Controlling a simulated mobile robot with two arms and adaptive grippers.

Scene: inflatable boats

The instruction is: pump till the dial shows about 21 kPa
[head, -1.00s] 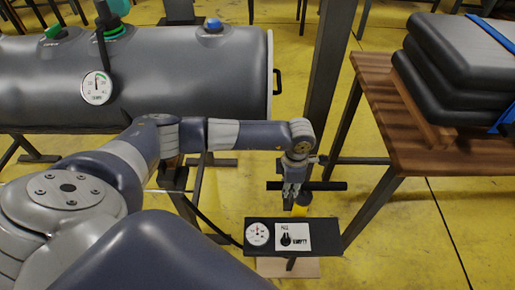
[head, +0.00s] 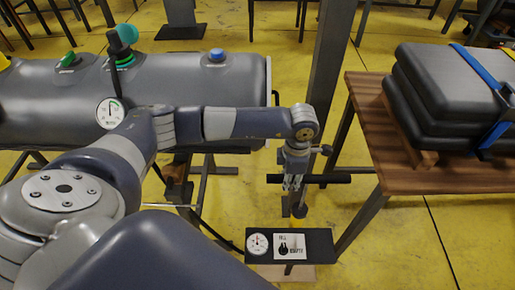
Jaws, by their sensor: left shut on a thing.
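My left gripper (head: 292,184) is shut on the black horizontal bar of the pump handle (head: 333,179). A vertical rod (head: 303,203) shows below the bar. The pump's black top panel (head: 322,244) stands low in front, carrying a small round white gauge (head: 257,244) and a white label with a black selector knob (head: 283,250). A larger white dial (head: 110,113) with a green band hangs on the grey inflatable tube (head: 180,95). Its needle points roughly upward, but the numbers are too small to read. My right gripper is not in view.
A wooden table (head: 410,185) at right holds stacked dark grey pads (head: 440,95) with a blue strap (head: 490,75). A dark post (head: 326,80) rises behind the handle. Green and blue valve caps (head: 217,54) sit on the tube. Yellow floor is open around the pump.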

